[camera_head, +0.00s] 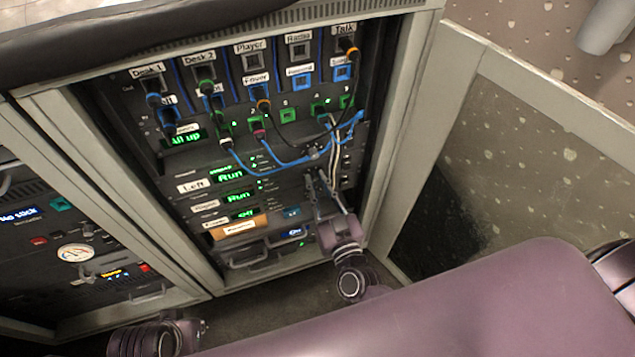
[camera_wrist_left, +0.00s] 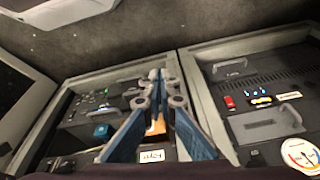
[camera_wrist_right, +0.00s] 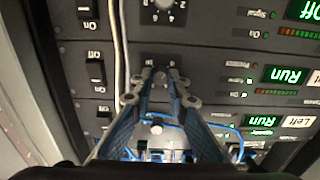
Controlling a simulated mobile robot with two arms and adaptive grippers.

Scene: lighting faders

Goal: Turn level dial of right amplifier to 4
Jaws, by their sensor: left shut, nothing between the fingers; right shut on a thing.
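The right amplifier (camera_head: 238,197) is the rack unit just below the one labelled Left, with a green Run display; the display also shows in the right wrist view (camera_wrist_right: 283,75). My right gripper (camera_head: 316,177) is shut on its level dial (camera_wrist_right: 160,77). In the right wrist view the fingertips (camera_wrist_right: 160,80) close around the dial, which is mostly hidden. Small scale numbers show beside it, but I cannot read the pointer. My left gripper (camera_wrist_left: 160,76) is shut and empty in the left wrist view, in front of the lower rack units.
The Left amplifier's knob (camera_wrist_right: 156,128) and the lower unit's numbered dial (camera_wrist_right: 163,4) are close by. On/Off rocker switches (camera_wrist_right: 95,72) and hanging cables (camera_wrist_right: 120,50) run beside the gripper. Blue cables (camera_head: 285,163) loop above. A second rack (camera_head: 70,240) stands left.

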